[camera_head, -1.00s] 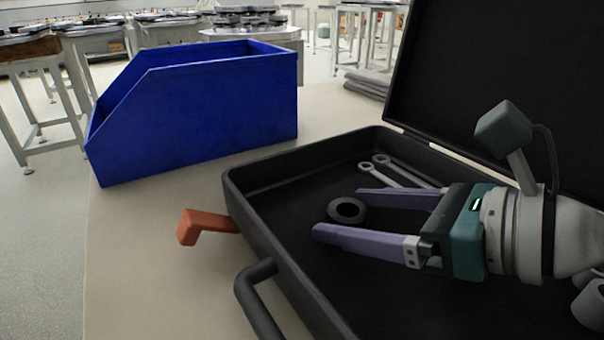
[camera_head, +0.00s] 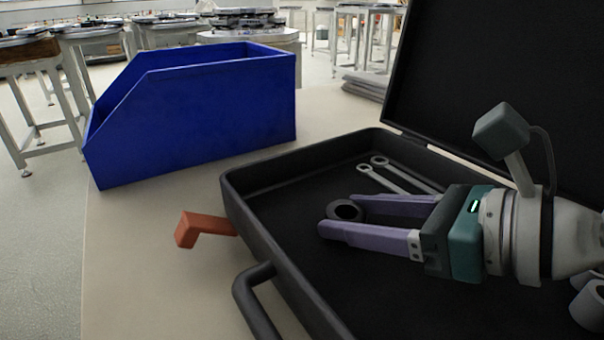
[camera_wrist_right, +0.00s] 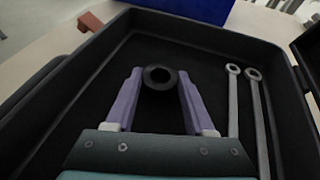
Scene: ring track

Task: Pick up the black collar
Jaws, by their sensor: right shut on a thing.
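The black collar (camera_head: 345,209) is a short dark ring in the open black case (camera_head: 300,156). It also shows in the wrist view (camera_wrist_right: 160,77), between the fingertips. My right gripper (camera_head: 338,212) has purple fingers and is shut on the collar, one finger on each side of it. In the wrist view the right gripper (camera_wrist_right: 159,79) has both tips against the collar's sides. The collar's hole faces up. I cannot tell whether it still touches the case floor. My left gripper is not in view.
Two wrenches (camera_head: 383,180) lie in the case beyond the gripper. A blue bin (camera_head: 200,115) stands on the table at the back left. An orange-red block-ended part (camera_head: 200,230) sits outside the case's left wall. Grey cylindrical parts (camera_head: 588,303) are at lower right.

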